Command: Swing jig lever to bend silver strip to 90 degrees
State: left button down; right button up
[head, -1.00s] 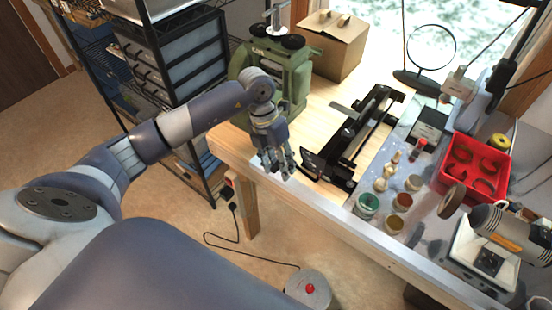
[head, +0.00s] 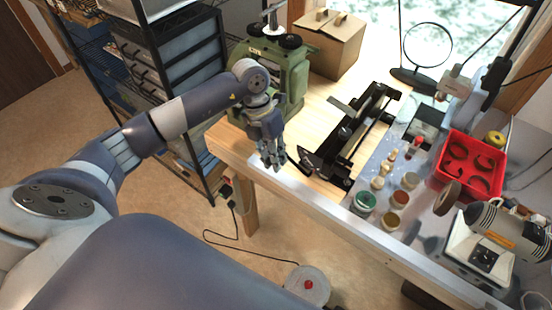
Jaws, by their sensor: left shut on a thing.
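The black bending jig (head: 347,138) lies diagonally on the bench, with a flat silver strip (head: 343,106) sticking out of its far left side. A dark lever part (head: 311,164) comes out at its near left end, towards the bench's front edge. My left gripper (head: 273,164) is at that edge, left of the jig, with its fingers pointing down and closed together. It is shut on what seems to be the lever's end, which the fingers mostly hide. The strip's bend angle is too small to read. My right gripper is not in view.
A green machine (head: 285,70) stands close behind my left gripper, with a cardboard box (head: 330,42) beyond it. Right of the jig are small jars (head: 364,202), a red tray (head: 468,165) and a bench grinder (head: 490,240). Bare wood shows around the jig's left side.

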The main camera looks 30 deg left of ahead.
pick_arm(q)
jog(key=shift+w+r, duration=0.1)
jog(key=shift+r, duration=0.15)
jog(key=shift+p+v, duration=0.65)
jog(key=shift+v, duration=0.55)
jog(key=shift+r+p, duration=0.8)
jog(key=shift+r, duration=0.5)
